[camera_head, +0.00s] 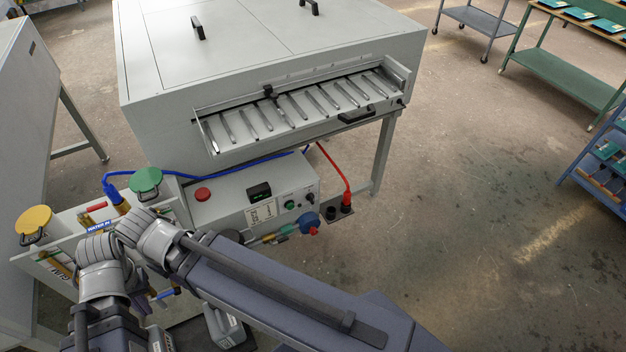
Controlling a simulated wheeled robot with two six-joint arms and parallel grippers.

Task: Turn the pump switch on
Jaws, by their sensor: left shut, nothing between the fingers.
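A grey control box (250,200) sits low under the front of the big machine. Its face carries a small dark display (259,191), a green knob (290,204) and a black knob (310,197). The labels are too small to read, so I cannot tell which knob is the pump switch or how it is set. My left arm crosses the lower left of the view. My right gripper is not in view.
A red button (202,194) is on top of the control box. A blue connector (308,222) juts from its lower front. A red cable (333,167) drops beside it. Yellow (34,220) and green (146,181) round handles stand at left.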

